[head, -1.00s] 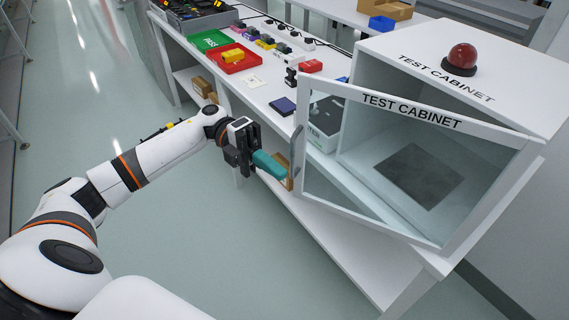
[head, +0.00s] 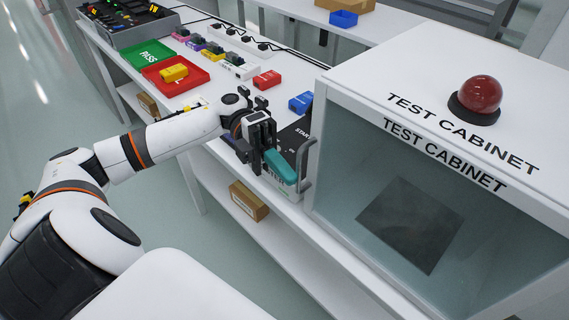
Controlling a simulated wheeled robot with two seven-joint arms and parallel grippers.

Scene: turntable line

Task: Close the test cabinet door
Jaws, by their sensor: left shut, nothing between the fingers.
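The test cabinet (head: 400,75) stands at the right, a white box with a red dome light on top. Its glazed door (head: 440,160) lies across the front opening, flush or nearly flush; I cannot tell whether a small gap is left. A dark square panel shows through the glass. The grey door handle (head: 306,165) is at the door's left edge. My left gripper (head: 284,168), with teal fingertips, is shut and empty just left of the handle. I cannot tell whether it touches the handle. My right gripper is not in view.
A red tray (head: 190,83) with a yellow block, a green PASS mat (head: 147,55) and several coloured blocks lie on the white table. A blue block (head: 300,102) sits near the cabinet. A cardboard box (head: 248,200) is on the lower shelf. The floor at left is clear.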

